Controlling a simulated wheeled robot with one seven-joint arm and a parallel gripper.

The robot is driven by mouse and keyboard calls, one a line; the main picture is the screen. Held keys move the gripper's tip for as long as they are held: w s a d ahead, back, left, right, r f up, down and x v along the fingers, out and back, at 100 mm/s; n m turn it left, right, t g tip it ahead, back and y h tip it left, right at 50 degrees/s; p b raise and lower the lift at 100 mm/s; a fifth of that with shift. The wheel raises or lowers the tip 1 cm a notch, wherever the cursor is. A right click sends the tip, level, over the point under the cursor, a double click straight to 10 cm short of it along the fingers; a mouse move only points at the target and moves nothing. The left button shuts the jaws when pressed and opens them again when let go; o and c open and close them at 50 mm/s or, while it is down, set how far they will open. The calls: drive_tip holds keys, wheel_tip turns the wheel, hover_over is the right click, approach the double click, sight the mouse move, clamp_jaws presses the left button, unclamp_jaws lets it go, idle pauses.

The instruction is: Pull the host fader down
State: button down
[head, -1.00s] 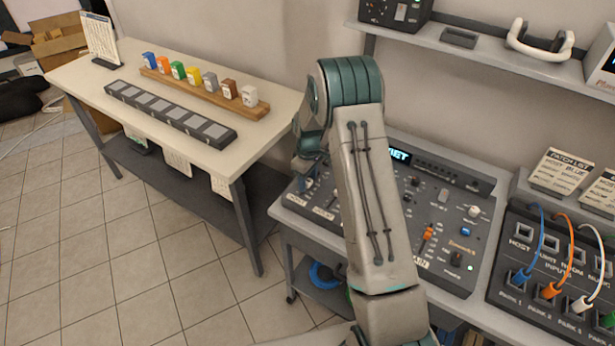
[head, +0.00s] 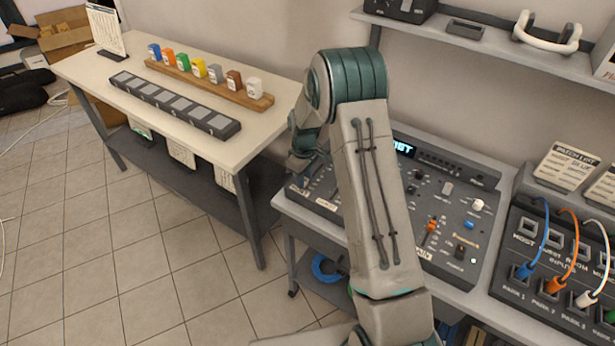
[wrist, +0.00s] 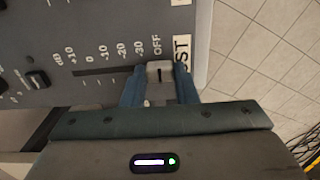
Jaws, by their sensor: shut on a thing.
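The mixing console (head: 440,255) sits on a grey desk behind my raised arm. In the wrist view, a pale fader cap (wrist: 158,66) sits at the OFF end of its slot, past the -30 mark. A white label ending in "ST" (wrist: 183,54) lies just beyond it, partly covered. My gripper (wrist: 160,78) is shut on this cap, with one blue finger on each side. In the head view my arm hides part of the console's left side, and the grip itself is too small to make out.
A patch panel (head: 530,270) with coloured cables is right of the console. A shelf (head: 480,45) hangs above. A side table (head: 100,62) with coloured blocks stands left.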

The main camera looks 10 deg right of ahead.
drive_tip(key=c, duration=1.1)
unclamp_jaws()
drive_tip(key=shift+s+a, duration=0.2)
drive_tip(key=shift+r, duration=0.1)
drive_tip(key=shift+w+d+r, duration=0.1)
drive_tip(key=shift+r, duration=0.1)
drive_tip(key=shift+r+b, duration=1.3)
drive_tip(key=shift+r, duration=5.35)
